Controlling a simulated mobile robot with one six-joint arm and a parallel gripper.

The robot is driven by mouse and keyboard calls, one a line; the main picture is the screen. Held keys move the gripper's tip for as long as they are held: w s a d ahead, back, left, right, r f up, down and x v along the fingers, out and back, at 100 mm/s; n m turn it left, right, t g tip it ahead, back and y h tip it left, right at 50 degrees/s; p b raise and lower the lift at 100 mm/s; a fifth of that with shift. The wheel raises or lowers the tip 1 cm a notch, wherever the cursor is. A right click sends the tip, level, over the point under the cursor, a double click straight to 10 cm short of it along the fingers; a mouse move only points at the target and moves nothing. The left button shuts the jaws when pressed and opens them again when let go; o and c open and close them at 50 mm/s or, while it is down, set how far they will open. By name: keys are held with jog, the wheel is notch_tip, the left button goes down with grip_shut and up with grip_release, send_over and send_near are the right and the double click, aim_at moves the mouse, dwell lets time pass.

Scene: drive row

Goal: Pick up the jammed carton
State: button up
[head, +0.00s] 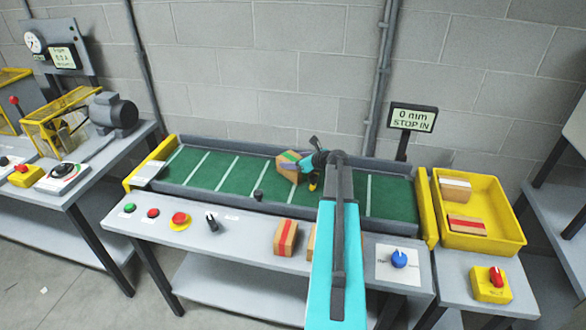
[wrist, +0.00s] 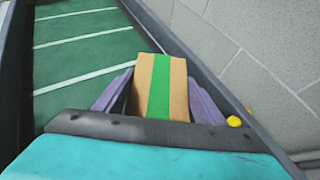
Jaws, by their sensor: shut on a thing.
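The jammed carton (head: 287,167) is a brown box with a green stripe, at the back of the green conveyor belt (head: 228,172), close to the far side rail. It looks tilted in the head view. My gripper (head: 305,163) is shut on it. In the wrist view the carton (wrist: 160,85) sits between the two purple fingers, its green stripe running lengthwise. I cannot tell whether its underside touches the belt.
Two cartons, one with a red stripe (head: 285,237), stand on the front ledge, the other partly behind my arm. A yellow tray (head: 500,222) at the right holds cartons. The left belt is clear.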

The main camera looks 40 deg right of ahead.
aim_at(294, 159)
jog(key=shift+r, duration=0.2)
jog(key=shift+r+b, duration=0.95)
jog(key=shift+r, duration=3.9)
